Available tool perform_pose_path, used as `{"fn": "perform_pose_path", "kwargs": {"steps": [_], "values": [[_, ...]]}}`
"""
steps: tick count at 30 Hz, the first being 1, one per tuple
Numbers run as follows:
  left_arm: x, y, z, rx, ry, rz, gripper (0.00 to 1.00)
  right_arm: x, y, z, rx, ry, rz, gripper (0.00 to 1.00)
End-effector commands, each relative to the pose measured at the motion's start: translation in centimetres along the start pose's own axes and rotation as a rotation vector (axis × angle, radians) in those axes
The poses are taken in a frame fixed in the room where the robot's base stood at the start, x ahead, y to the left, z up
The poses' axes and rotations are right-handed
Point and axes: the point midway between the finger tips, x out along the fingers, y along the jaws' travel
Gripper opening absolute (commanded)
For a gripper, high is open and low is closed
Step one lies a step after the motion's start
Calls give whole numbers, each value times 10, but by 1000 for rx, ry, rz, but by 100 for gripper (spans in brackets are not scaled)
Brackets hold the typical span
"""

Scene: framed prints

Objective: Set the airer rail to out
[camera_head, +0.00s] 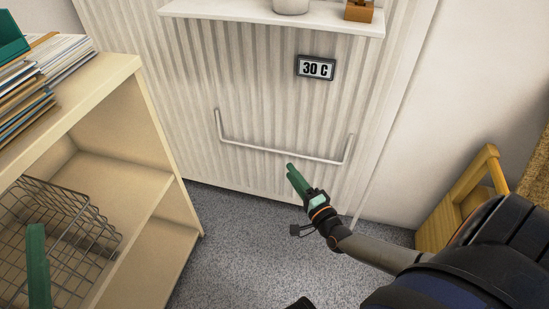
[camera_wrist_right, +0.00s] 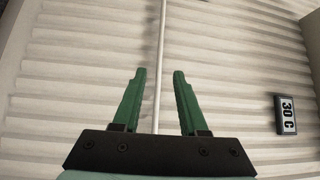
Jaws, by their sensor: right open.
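The airer rail (camera_head: 280,151) is a thin white bar with a short arm at each end, on the front of the ribbed white radiator (camera_head: 250,85). I cannot tell how far it stands out from the ribs. My right gripper (camera_head: 291,171) has green fingers and is just below the bar, right of its middle. In the right wrist view the gripper (camera_wrist_right: 160,72) is open, and the rail (camera_wrist_right: 159,55) runs between its fingers with a gap on both sides. A green bar (camera_head: 38,265) at the lower left looks like a finger of my left gripper; its opening is hidden.
A shelf (camera_head: 290,18) with a pot and a small wooden object is above the rail. A 30 C display (camera_head: 316,68) is on the radiator. A wooden bookcase (camera_head: 150,115) with papers and a wire basket (camera_head: 75,225) stands left. A yellow wooden piece (camera_head: 455,205) stands right.

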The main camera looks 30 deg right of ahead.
Motion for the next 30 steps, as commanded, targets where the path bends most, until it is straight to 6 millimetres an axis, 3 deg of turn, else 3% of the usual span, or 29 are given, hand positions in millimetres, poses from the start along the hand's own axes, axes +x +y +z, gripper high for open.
{"fn": "perform_pose_path", "kwargs": {"steps": [6,12,25,30], "values": [[-13,9,15,8,-12,5,50,47,2,1,0,0,-4,42],[-18,14,22,16,-16,13,50,75,2,1,-1,-1,-1,42],[-20,15,24,18,-19,15,50,85,0,1,-2,-2,0,42],[-20,15,24,18,-19,14,50,85,0,1,-2,-2,0,25]]}}
